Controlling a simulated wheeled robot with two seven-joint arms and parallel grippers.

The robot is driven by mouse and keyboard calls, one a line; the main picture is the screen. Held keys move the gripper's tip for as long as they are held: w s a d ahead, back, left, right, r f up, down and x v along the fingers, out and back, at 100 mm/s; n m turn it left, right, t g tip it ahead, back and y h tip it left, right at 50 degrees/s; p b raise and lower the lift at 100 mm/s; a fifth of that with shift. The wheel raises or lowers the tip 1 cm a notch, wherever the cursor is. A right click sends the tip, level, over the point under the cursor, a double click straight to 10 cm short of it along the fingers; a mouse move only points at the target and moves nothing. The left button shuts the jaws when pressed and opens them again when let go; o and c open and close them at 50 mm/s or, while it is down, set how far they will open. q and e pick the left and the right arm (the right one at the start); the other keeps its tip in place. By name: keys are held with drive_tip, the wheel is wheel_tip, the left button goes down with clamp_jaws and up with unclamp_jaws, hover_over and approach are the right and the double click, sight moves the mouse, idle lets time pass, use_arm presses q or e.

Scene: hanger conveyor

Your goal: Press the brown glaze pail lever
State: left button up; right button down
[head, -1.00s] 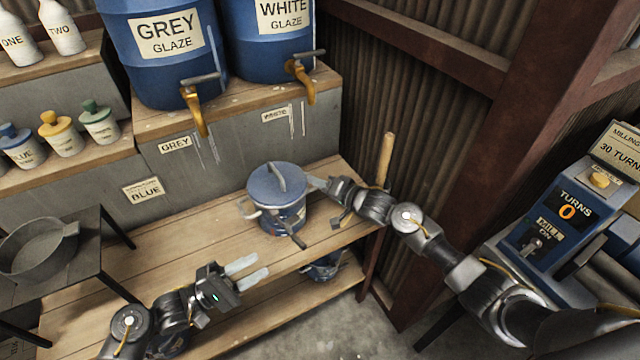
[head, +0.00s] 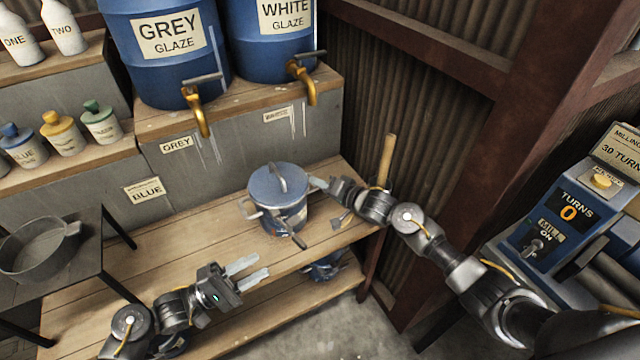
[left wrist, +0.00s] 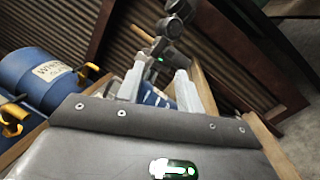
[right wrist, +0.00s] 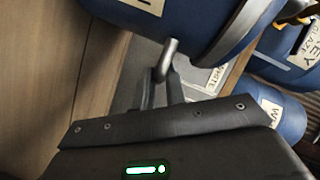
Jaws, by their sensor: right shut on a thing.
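A blue lidded pail (head: 270,186) stands on the wooden bench, with a strap handle on its lid and side handles. A dark lever or spout (head: 294,236) sticks out low at its front. Its label is not readable here. My right gripper (head: 322,184) is at the pail's right side, shut on the side handle, which shows between the fingers (right wrist: 162,92) in the right wrist view (right wrist: 168,60). My left gripper (head: 254,271) is open and empty, in front of the pail and apart from it. In the left wrist view its fingers (left wrist: 160,90) stand apart with the pail partly hidden beyond.
Grey and white glaze barrels (head: 165,45) with brass taps stand on the step behind. A grey pan (head: 38,248) is on a stand at left. A small scraper (head: 342,219) lies right of the pail. The bench (head: 150,240) left of the pail is clear. A milling machine (head: 560,215) stands at right.

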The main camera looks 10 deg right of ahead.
idle(0.4)
use_arm(q)
drive_tip(key=shift+s+f, duration=0.25)
drive_tip(key=shift+f, duration=0.05)
drive_tip(key=c, duration=0.3)
drive_tip(key=shift+s+a+f+n, duration=0.1)
drive_tip(key=shift+s+f+n, duration=0.2)
drive_tip(key=shift+s+f, duration=0.4)
drive_tip(key=shift+c, duration=1.4)
drive_tip(key=shift+t+y, duration=0.5)
drive_tip(key=shift+y, duration=0.1)
drive_tip(key=s, duration=0.2)
drive_tip(key=s+a, duration=0.1)
drive_tip(key=s, duration=0.1)
drive_tip(key=shift+s+r, duration=0.1)
drive_tip(key=shift+s, duration=0.05)
clamp_jaws()
drive_tip(key=r+t+y, duration=0.1)
drive_tip(key=a+r+m+t+y, duration=0.1)
drive_tip(key=r, duration=0.1)
drive_tip(key=a+r+y, duration=0.1)
drive_tip(key=shift+a+r+t, duration=0.2)
drive_tip(key=shift+t, duration=0.2)
